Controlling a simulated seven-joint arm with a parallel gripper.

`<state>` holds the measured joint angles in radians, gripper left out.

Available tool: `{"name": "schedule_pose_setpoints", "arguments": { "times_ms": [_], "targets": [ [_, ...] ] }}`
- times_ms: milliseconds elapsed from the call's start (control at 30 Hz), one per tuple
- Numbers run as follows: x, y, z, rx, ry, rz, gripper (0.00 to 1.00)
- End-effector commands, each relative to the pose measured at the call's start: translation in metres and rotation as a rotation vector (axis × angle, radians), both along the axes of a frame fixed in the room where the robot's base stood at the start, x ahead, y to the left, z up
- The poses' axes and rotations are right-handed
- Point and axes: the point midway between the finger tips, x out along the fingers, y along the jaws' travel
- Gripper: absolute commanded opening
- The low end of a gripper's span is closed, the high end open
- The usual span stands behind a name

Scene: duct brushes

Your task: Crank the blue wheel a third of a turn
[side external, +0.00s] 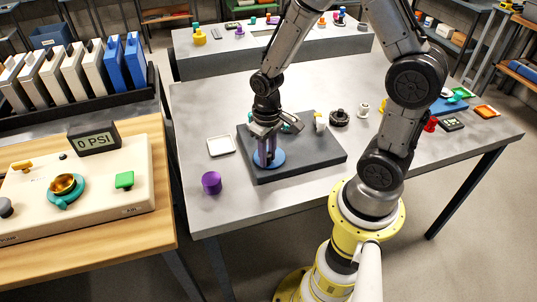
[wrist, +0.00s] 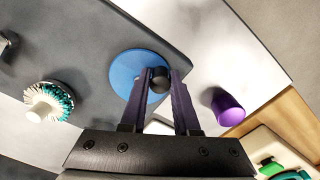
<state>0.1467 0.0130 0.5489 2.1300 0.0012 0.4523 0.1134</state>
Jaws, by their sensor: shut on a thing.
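The blue wheel (side external: 278,162) is a flat disc on a dark grey slab (side external: 315,160) on the grey table. In the wrist view the blue wheel (wrist: 124,72) lies behind the fingers, with a black knob (wrist: 160,74) near its edge. My gripper (side external: 265,160) points down over the wheel. In the wrist view the purple fingers of my gripper (wrist: 162,85) are shut on the black knob, one on each side. The fingers cover part of the disc.
A purple cylinder (side external: 211,183) and a white square tray (side external: 221,146) stand left of the slab. A white-and-teal round brush (wrist: 48,102) is near the wheel in the wrist view. A black ring-shaped part (side external: 339,118) is behind the slab. The table's front left is mostly clear.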

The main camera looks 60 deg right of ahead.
Motion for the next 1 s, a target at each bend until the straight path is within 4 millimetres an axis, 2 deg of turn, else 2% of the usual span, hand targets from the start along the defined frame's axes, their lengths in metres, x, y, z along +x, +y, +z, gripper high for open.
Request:
{"name": "schedule_pose_setpoints", "arguments": {
  "times_ms": [667, 1000],
  "targets": [
    [-0.013, -0.012, 0.001, -0.003, -0.010, -0.003, 0.00],
    [-0.014, -0.014, 0.001, -0.003, -0.011, -0.001, 0.00]
  ]
}}
